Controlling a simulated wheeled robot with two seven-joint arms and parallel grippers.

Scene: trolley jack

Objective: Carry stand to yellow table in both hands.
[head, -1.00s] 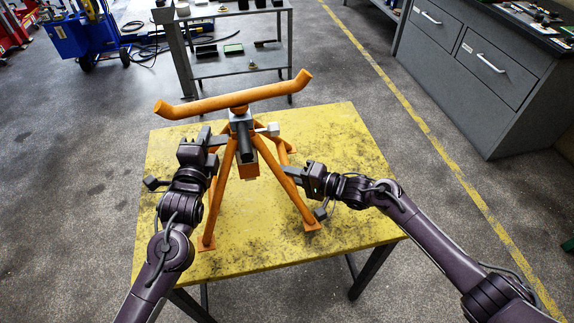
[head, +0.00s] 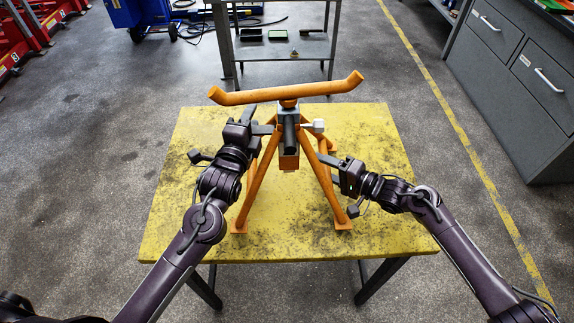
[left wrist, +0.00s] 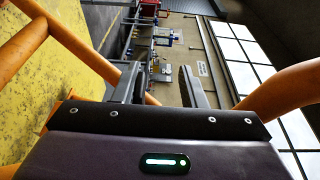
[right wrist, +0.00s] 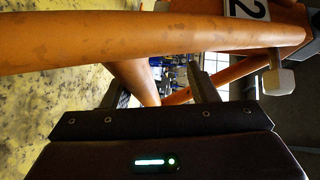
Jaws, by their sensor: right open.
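The orange stand (head: 288,92) is upright on the yellow table (head: 190,215), with its feet on the tabletop. It has splayed legs, a grey centre post and a wide bar with upturned ends. My left gripper (head: 260,128) is beside the upper left of the legs. Its fingers are apart in the left wrist view (left wrist: 163,88), with an orange leg passing close behind one finger. My right gripper (head: 330,161) is beside the right leg. Its fingers are apart in the right wrist view (right wrist: 160,90), where an orange tube crosses close in front. I cannot tell whether either touches the stand.
A grey shelf trolley (head: 275,48) stands behind the table. Grey drawer cabinets (head: 510,90) are at the right, and a blue machine (head: 140,15) is at the back left. The floor around the table is open, with a yellow line on the right.

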